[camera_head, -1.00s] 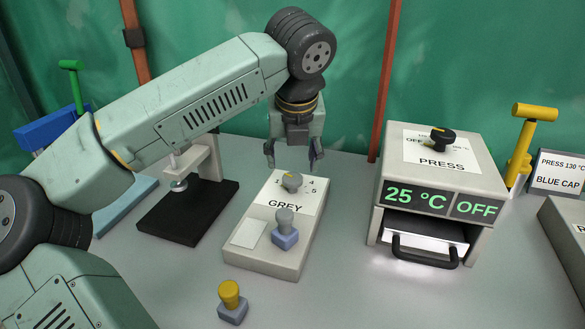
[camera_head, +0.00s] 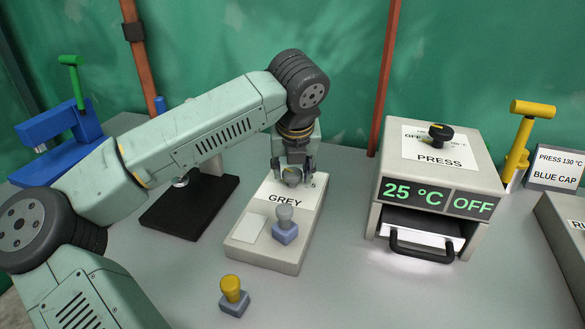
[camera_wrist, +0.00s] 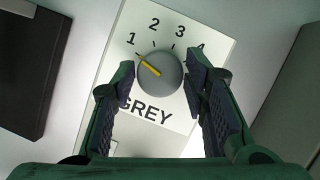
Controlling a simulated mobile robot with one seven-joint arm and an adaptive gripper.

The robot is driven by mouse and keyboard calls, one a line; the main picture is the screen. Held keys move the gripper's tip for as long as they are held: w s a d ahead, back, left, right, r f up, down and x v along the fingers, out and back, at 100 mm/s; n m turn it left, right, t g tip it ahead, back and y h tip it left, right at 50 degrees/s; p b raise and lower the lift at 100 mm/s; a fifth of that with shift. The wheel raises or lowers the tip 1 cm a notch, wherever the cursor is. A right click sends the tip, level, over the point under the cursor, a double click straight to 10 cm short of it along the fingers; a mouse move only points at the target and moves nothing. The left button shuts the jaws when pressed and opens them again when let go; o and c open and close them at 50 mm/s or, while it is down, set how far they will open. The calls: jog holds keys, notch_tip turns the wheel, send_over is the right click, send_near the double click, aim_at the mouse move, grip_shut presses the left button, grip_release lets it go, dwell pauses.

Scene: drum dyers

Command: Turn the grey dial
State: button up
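The grey dial (camera_head: 292,176) sits on the far part of the box labelled GREY (camera_head: 264,256). In the wrist view the dial (camera_wrist: 160,75) is a round grey knob with a yellow pointer line aimed up and left, close to the 1 mark. The numbers 1, 2, 3 and part of a 4 show around it. My gripper (camera_head: 292,180) is lowered over the dial. In the wrist view its two fingers (camera_wrist: 160,77) stand open on the left and right of the knob, with a small gap on the right; contact on the left I cannot tell.
A grey-capped stamp (camera_head: 285,226) stands on the near part of the box, and a yellow-capped one (camera_head: 233,295) on the table. The press (camera_head: 440,180) reads 25 °C and OFF. A dark-based stand (camera_head: 185,218) is left of the box. The table between box and press is clear.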

jog(key=c, duration=0.7)
